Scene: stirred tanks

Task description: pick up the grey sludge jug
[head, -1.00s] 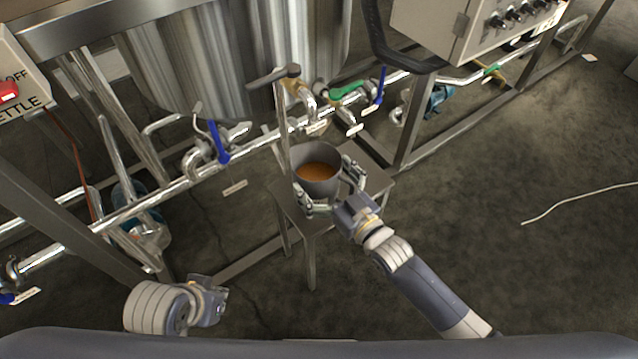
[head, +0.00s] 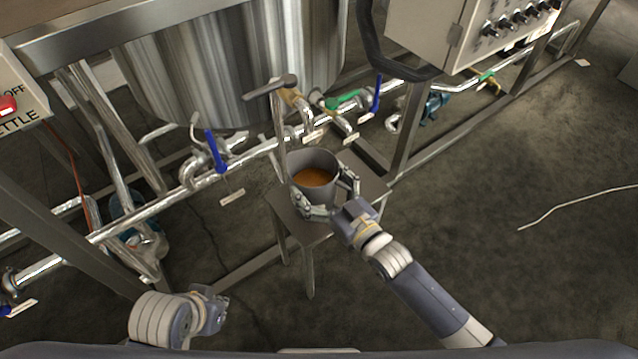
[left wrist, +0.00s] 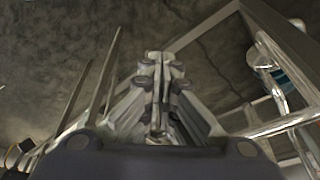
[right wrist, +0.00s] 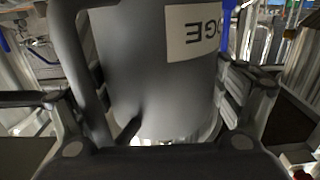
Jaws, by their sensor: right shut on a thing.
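The grey sludge jug (head: 301,188) is upright at the small metal stool, with orange-brown liquid inside. My right gripper (head: 333,196) is shut on the jug, one finger on its near left side and one on its right. In the right wrist view the jug (right wrist: 150,75) fills the middle between the fingers, with a white label partly reading "DGE" upside down and a handle at the left. I cannot tell whether its base touches the stool. My left gripper (head: 212,308) is away at the lower left; the left wrist view shows its fingers (left wrist: 158,95) together and empty.
The stool top (head: 370,188) is under the jug. A valve lever (head: 270,87) and outlet pipes of the steel tank (head: 230,70) are close above and behind it. A control box (head: 430,35) hangs at the upper right. The floor at right is mostly clear.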

